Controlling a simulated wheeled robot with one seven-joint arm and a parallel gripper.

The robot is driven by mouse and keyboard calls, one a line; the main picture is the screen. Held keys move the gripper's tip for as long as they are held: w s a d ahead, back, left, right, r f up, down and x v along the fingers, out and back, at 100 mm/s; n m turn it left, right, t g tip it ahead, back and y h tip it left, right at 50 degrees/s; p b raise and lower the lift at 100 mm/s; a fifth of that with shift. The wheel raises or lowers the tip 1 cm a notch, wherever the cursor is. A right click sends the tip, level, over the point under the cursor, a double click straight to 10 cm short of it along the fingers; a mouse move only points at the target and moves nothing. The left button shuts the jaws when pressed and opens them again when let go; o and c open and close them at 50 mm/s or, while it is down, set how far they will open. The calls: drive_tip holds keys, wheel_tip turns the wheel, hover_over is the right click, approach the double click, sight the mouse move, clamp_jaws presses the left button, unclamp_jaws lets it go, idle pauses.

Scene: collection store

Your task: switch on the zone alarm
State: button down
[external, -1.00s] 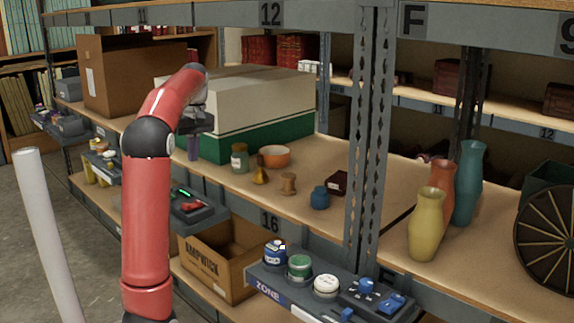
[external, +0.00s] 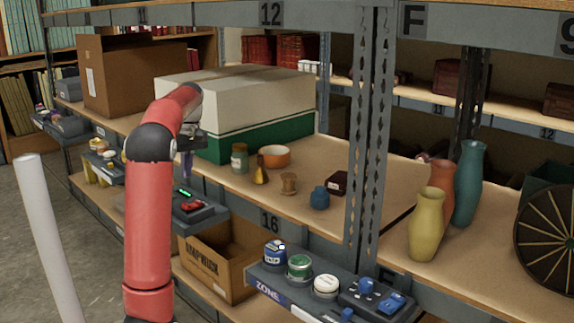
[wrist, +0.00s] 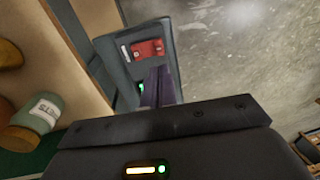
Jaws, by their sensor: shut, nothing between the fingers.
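A grey control box (external: 207,213) with a red switch (external: 193,206) and a lit green strip (external: 184,193) juts from the shelf edge behind my arm. In the wrist view the box (wrist: 108,62) shows the red switch (wrist: 147,50) and a green light partly hidden by my fingers. My gripper (wrist: 160,88) is shut and empty, its purple fingers just over the box; I cannot tell whether they touch it. In the external view my gripper (external: 187,166) is partly hidden by my arm. A second panel marked ZONE (external: 267,289) carries blue, green and white buttons and blue switches.
The shelf above holds a large white and green box (external: 250,140), a jar (external: 239,158), an orange bowl (external: 274,156) and small items close to my gripper. A cardboard carton (external: 215,265) stands below. A steel upright (external: 368,140) divides the shelves. The floor is open at left.

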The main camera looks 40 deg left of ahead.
sight(186, 204)
drive_tip(key=f, duration=0.5)
drive_tip(key=s+f+b, duration=0.1)
drive_tip(key=f, duration=0.2)
drive_tip(key=shift+f, duration=0.1)
drive_tip(key=shift+s, duration=0.1)
drive_tip(key=shift+s+f+b, duration=0.1)
drive_tip(key=shift+f+b, duration=0.25)
drive_tip(key=shift+b, duration=0.2)
drive_tip(key=shift+s+t, duration=0.1)
drive_tip(key=shift+t, duration=0.3)
drive_tip(key=shift+w+r, duration=0.1)
drive_tip(key=shift+w, duration=0.1)
drive_tip(key=shift+w+r+p, duration=0.25)
drive_tip(key=shift+w+p, duration=0.4)
drive_tip(key=shift+p, duration=0.1)
